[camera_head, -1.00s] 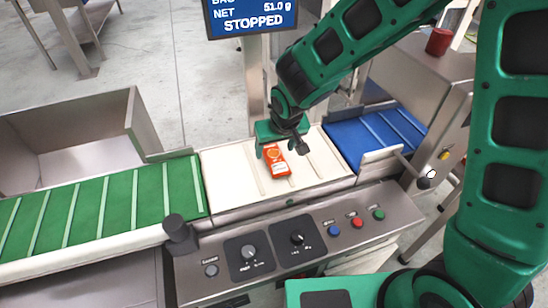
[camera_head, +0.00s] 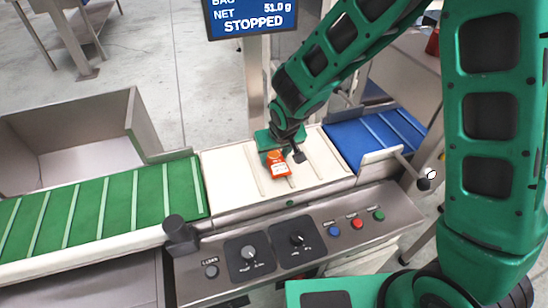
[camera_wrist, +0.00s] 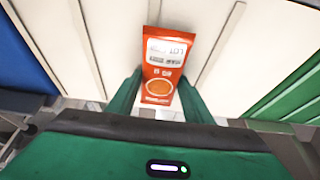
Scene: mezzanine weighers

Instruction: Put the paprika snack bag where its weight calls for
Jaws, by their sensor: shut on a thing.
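The paprika snack bag is a small orange-red packet (camera_head: 278,168) with a pale label, over the white weighing belt (camera_head: 225,175). In the wrist view the bag (camera_wrist: 160,68) stands between my two green fingers, with its LOT label toward the far end. My gripper (camera_head: 270,150) is shut on the bag. I cannot tell for sure whether the bag is clear of the belt. The display (camera_head: 250,18) above reads NET 51.0 g, STOPPED; its upper lines are cut off.
A green ribbed belt (camera_head: 100,210) lies left and a blue ribbed belt (camera_head: 375,135) right. A steel bin (camera_head: 130,120) stands at the back left. The front panel has two knobs (camera_head: 297,239) and several buttons (camera_head: 357,222). A black-knobbed lever (camera_head: 424,184) sits at right.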

